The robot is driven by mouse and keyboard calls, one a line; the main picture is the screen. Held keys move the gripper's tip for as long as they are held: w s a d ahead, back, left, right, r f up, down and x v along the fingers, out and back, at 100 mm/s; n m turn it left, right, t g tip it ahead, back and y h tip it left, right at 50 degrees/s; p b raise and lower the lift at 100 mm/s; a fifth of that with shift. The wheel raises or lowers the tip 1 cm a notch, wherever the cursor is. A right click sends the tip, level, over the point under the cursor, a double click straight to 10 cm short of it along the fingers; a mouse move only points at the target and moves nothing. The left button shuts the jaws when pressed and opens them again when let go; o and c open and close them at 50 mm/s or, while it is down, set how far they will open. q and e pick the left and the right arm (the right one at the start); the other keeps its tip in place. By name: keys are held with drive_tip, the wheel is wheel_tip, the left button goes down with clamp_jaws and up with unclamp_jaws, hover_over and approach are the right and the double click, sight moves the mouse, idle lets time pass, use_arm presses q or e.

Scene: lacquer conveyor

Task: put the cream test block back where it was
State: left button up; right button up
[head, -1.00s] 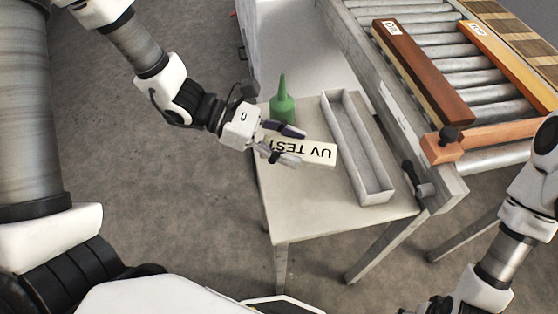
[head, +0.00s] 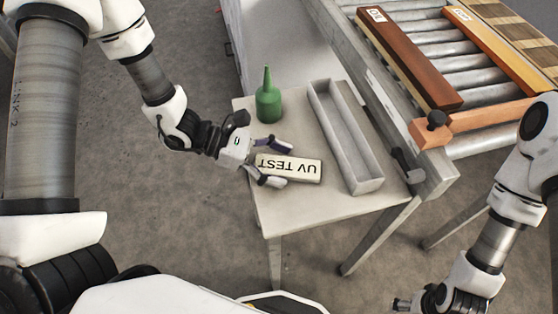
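The cream test block (head: 300,169), marked "UV TEST", appears to lie on the small pale table (head: 283,215), left of the grey tray (head: 376,186). My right gripper (head: 403,304) is low at the bottom edge, away from the table. Its fingers are small and partly cut off, so I cannot tell their opening.
A green bottle (head: 268,103) stands behind the block on the table. The long grey tray looks empty. On the right, a roller conveyor (head: 470,65) carries a dark brown board (head: 410,58) and an orange board (head: 498,48). The table's front left corner is clear.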

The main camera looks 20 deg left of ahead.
use_arm(q)
drive_tip(key=shift+a+r, duration=0.15)
drive_tip(key=shift+r, duration=0.2)
drive_tip(key=p+v, duration=0.2)
drive_tip(key=v, duration=0.3)
drive_tip(key=shift+a+r, duration=0.3)
drive_tip(key=p+v, duration=0.4)
drive_tip(key=v, duration=0.2)
drive_tip(key=s+f+m+g+y, duration=0.1)
drive_tip(key=s+f+m+y, duration=0.5)
drive_tip(key=f+m, duration=0.4)
drive_tip(key=s+a+f+m+g+y, duration=0.1)
drive_tip(key=s+f+m+y, duration=0.6)
drive_tip(key=f+m, duration=0.3)
drive_tip(key=shift+s+f+g, duration=0.25)
drive_tip(key=shift+f+g, duration=0.05)
drive_tip(key=shift+f, duration=0.55)
drive_tip(key=shift+a, duration=0.1)
